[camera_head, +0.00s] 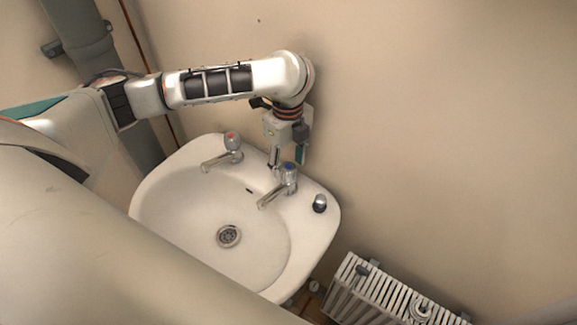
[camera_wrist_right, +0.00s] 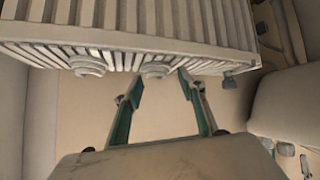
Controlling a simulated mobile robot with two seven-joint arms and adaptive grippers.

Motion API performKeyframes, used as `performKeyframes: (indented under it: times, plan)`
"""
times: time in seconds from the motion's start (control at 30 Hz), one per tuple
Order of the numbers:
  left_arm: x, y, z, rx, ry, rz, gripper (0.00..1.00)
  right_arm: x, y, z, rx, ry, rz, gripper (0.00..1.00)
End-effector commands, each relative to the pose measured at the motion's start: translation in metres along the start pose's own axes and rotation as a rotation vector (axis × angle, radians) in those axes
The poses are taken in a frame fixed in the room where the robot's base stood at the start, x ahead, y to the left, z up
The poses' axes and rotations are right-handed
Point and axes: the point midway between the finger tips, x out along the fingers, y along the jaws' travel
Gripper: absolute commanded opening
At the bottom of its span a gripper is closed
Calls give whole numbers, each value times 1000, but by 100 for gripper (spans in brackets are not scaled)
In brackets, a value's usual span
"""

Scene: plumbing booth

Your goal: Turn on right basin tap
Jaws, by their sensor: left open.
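The right basin tap (camera_head: 288,178) has a blue-marked top and a chrome spout over the white basin (camera_head: 160,210). The left tap (camera_head: 232,146) has a red-marked top. My left gripper (camera_head: 286,158) points down just behind the right tap, close to its head. It is open; its fingers partly overlap the tap's outline, and I cannot tell whether they touch it. My right gripper (camera_wrist_right: 160,76) is open and empty in the right wrist view, away from the taps.
A black-and-chrome knob (camera_head: 320,203) sits on the basin's right rim. A white radiator (camera_head: 385,295) stands at the lower right; it also fills the top of the right wrist view (camera_wrist_right: 130,22), close to the right fingertips. The wall is right behind the basin.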

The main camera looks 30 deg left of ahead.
Motion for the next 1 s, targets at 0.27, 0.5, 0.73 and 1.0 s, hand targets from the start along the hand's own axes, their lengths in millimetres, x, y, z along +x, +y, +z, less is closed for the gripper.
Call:
performKeyframes:
  times: [0.27,0.5,0.73,1.0]
  plan:
    - [17,0,0,1,0,-1,50,1,5,-4,0,6,8,40]
    - [17,0,0,1,0,-1,45,2,4,-6,6,10,9,40]
    - [17,0,0,1,0,-1,11,2,2,-7,12,11,8,40]
    - [17,0,0,-32,0,-1,11,2,0,-7,12,11,5,40]
